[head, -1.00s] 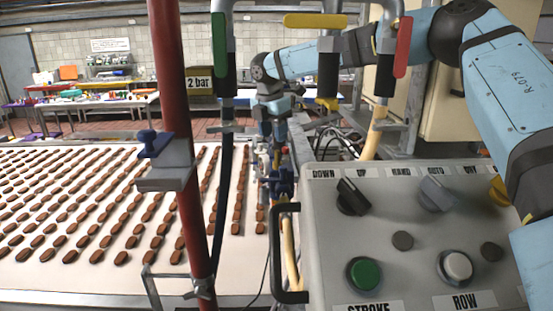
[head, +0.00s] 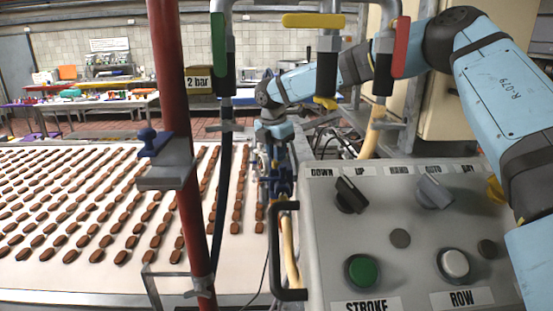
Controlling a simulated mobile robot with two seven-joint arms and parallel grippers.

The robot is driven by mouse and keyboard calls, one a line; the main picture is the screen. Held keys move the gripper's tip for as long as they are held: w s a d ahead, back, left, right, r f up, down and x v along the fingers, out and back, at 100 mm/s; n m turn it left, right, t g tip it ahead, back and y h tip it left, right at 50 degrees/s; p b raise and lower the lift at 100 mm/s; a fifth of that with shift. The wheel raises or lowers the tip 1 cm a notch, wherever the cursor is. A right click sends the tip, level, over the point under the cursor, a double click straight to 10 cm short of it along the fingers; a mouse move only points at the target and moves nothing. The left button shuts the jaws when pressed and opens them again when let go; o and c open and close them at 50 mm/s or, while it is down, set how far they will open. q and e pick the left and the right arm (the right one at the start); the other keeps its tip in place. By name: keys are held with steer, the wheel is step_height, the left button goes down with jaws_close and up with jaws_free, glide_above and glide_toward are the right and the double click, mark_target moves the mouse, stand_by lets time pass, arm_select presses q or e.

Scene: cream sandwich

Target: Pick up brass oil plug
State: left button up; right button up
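I cannot make out a brass oil plug for sure in the head view. My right arm comes in from the right, reaches across behind the valve pipes and bends down at the wrist. My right gripper (head: 275,178) points down behind the control box's black handle, beside the conveyor's right edge. It is small, dark and partly covered, so its fingers and anything between them cannot be made out. My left gripper is not in view.
A grey control box (head: 403,238) with knobs and buttons fills the lower right. A red post (head: 178,100) and pipes with coloured valve handles stand in front. A white conveyor (head: 100,281) carries rows of brown biscuits. A blue knob (head: 152,140) sits on a grey bracket.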

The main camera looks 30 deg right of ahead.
jaws_close()
